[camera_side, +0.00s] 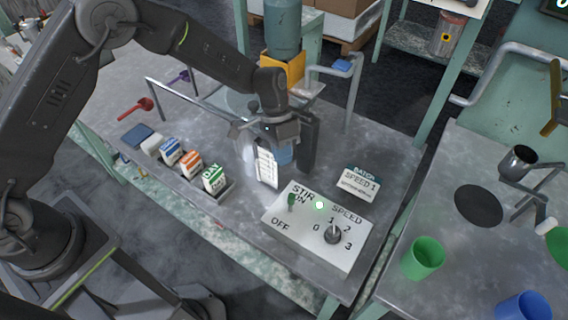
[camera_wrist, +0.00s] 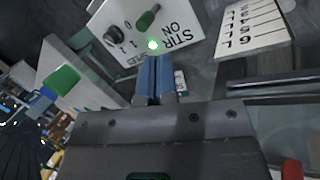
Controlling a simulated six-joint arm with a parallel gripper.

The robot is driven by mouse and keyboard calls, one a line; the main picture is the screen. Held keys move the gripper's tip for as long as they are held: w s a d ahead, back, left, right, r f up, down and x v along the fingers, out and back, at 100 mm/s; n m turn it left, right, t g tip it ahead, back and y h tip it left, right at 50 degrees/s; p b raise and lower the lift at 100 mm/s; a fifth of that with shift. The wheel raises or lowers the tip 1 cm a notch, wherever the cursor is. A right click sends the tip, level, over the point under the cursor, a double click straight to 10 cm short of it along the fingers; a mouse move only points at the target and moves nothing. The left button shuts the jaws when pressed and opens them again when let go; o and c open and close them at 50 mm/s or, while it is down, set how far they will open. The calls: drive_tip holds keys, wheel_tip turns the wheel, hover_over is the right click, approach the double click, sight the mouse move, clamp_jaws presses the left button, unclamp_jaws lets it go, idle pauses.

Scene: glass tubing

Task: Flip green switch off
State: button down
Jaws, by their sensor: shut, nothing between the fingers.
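The white panel (camera_side: 300,243) lies on the grey bench, marked STIR ON/OFF and SPEED 0 to 3. Its small green switch (camera_side: 291,202) stands by the ON label, with OFF printed below. The switch also shows at the top of the wrist view (camera_wrist: 148,18). A round green lamp (camera_side: 319,205) beside it glows; it also shows in the wrist view (camera_wrist: 153,45). My gripper (camera_side: 282,157) is above the bench behind the panel, apart from the switch. Its blue fingers (camera_wrist: 154,72) are shut and empty.
A dark speed knob (camera_side: 333,235) stands on the panel's right half. A numbered white card (camera_side: 266,167) stands close by my gripper. Bench right of the panel is clear.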

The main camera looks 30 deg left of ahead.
sight(291, 203)
drive_tip(key=x, duration=0.8)
drive_tip(key=shift+f, duration=0.25)
drive_tip(key=shift+s+r, duration=0.2)
drive_tip(key=shift+s, duration=1.35)
drive_tip(key=shift+s, duration=0.1)
